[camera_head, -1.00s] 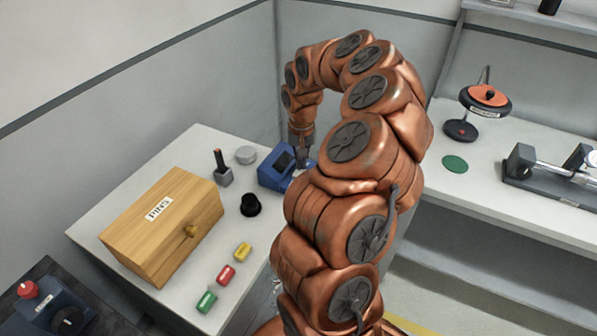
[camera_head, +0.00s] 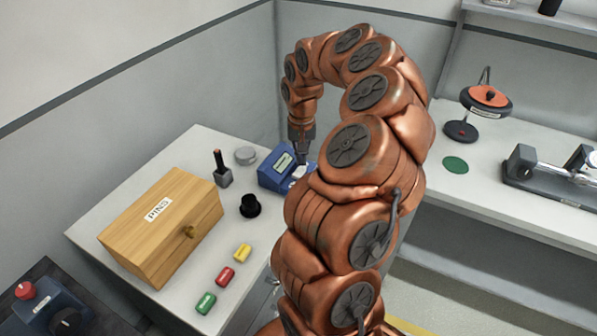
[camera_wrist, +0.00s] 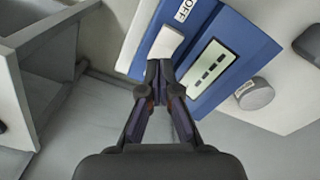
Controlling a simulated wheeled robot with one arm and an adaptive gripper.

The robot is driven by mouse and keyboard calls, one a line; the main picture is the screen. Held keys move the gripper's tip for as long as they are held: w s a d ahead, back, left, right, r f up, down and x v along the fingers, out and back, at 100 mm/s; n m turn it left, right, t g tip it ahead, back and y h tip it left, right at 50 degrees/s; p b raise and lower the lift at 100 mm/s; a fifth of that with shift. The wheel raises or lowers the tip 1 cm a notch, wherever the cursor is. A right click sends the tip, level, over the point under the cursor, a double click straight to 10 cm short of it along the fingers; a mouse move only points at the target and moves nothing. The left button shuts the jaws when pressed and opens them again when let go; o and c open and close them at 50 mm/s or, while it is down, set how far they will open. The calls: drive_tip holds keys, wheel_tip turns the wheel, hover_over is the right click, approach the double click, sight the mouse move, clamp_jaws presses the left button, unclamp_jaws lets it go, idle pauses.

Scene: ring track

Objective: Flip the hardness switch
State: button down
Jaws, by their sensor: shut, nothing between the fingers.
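The blue hardness device (camera_head: 270,178) stands at the back right of the left table. Its display (camera_head: 283,162) is lit pale green; in the wrist view the display (camera_wrist: 209,68) shows dark dashes. A white rocker switch (camera_wrist: 166,44) sits beside the display, with an "OFF" label (camera_wrist: 186,10) at one end. My gripper (camera_wrist: 163,72) is shut and empty, its fingertips by the near end of the switch; I cannot tell whether they touch it. In the head view my gripper (camera_head: 302,156) points down over the device's right part.
A wooden box labelled "PINS" (camera_head: 150,262), a black knob-like piece (camera_head: 250,206), a small dark holder (camera_head: 223,177), a grey disc (camera_head: 245,156) and yellow, red and green pieces (camera_head: 226,277) share the table. Walls stand close behind. In the wrist view a grey cylinder (camera_wrist: 256,94) lies beside the device.

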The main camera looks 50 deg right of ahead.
sight(299, 169)
drive_tip(key=shift+r, duration=2.25)
drive_tip(key=shift+w+a+r, duration=0.1)
drive_tip(key=shift+a+r, duration=0.1)
drive_tip(key=shift+a, duration=0.1)
drive_tip(key=s+a+r+n, duration=0.2)
drive_tip(key=a+r+n, duration=0.15)
drive_tip(key=a, duration=0.65)
drive_tip(key=s+a+r+n, duration=0.15)
drive_tip(key=a+r, duration=0.25)
drive_tip(key=a, duration=0.5)
drive_tip(key=s+a+f+n+g, duration=0.1)
drive_tip(key=s+a, duration=0.5)
drive_tip(key=s, duration=0.4)
drive_tip(key=s+a+f+n, duration=0.2)
drive_tip(key=s+a, duration=0.5)
drive_tip(key=s, duration=0.3)
drive_tip(key=shift+s+f+n+g, duration=0.2)
drive_tip(key=shift+s+n+g, duration=0.1)
drive_tip(key=shift+g, duration=0.1)
